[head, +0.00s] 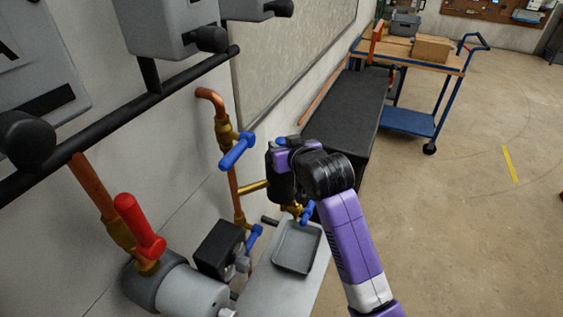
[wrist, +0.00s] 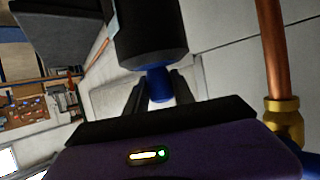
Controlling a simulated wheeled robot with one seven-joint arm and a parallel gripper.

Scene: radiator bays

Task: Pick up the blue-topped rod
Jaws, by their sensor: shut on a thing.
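My gripper (wrist: 158,82) has its two dark fingers on either side of a blue end piece in the wrist view. It is shut on this blue top of the blue-topped rod (wrist: 157,90). A thick dark cylinder (wrist: 150,35) runs on from the blue piece, toward the top of the picture. In the head view my gripper (head: 284,165) is beside the wall pipes, above the small grey tray. The fingers and the blue top are hard to make out there, and my purple wrist hides part of them.
A copper pipe with a blue-handled valve (head: 237,151) is close on the left. A red-handled valve (head: 140,227) is nearer. The grey tray (head: 275,262) lies below. A black cabinet (head: 345,108) and blue trolley (head: 410,119) stand behind. Floor on the right is clear.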

